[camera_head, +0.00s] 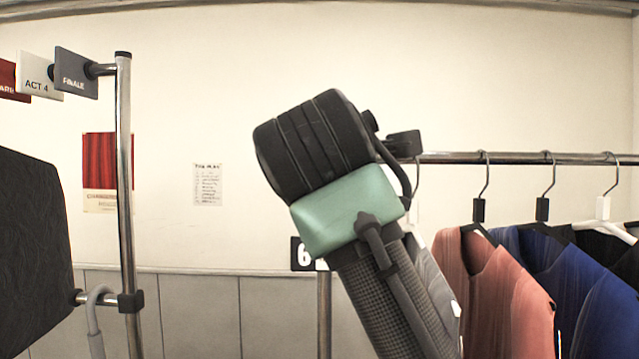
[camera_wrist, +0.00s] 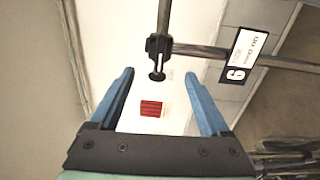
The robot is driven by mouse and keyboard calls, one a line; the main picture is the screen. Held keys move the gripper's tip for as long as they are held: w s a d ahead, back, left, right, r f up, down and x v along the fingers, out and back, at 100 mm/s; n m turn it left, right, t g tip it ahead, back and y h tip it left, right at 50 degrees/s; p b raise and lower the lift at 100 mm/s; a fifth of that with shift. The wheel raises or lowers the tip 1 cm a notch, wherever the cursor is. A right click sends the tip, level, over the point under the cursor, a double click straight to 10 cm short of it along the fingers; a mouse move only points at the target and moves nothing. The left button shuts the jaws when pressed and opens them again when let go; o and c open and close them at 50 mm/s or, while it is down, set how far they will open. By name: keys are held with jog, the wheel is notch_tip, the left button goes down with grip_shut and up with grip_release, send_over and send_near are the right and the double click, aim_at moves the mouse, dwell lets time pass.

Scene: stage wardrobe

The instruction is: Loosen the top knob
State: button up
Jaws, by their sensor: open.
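In the wrist view, a black knob (camera_wrist: 157,75) sticks out of a dark clamp (camera_wrist: 157,48) where a metal post meets a rail. My gripper (camera_wrist: 155,76) is open, with its two blue fingers apart. The knob appears between the fingertips in the picture; it looks farther off than the tips, and nothing is held. In the head view, my arm covers the middle and hides my gripper. A black fitting (camera_head: 404,144) shows at the left end of the right rack's rail, partly behind my arm. I cannot tell whether it is the same clamp.
Clothes hang from the right rack's rail (camera_head: 520,158). A left rack post (camera_head: 124,190) carries small signs, a lower black clamp (camera_head: 131,302) and a dark garment (camera_head: 32,250). A number 6 sign (camera_wrist: 237,73) sits on the rail beside the clamp. A red poster (camera_wrist: 151,108) is beyond.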

jog(key=shift+s+b, duration=1.1)
jog(key=shift+s, duration=1.6)
jog(key=s+a+f+m+t+y+b, duration=0.4)
jog(key=s+f+m+b, duration=0.1)
jog(key=m, duration=0.1)
jog(key=s+d+f+m+t+h+b, duration=0.2)
jog(key=s+f+m, duration=0.2)
jog(key=s+m, duration=0.2)
jog(key=s+d+f+m+t+h+b, duration=0.2)
jog(key=s+f+m+t, duration=0.1)
jog(key=s+m, duration=0.3)
jog(key=shift+s+d+f, duration=0.4)
jog(key=shift+s+f, duration=0.1)
jog(key=shift+s, duration=0.35)
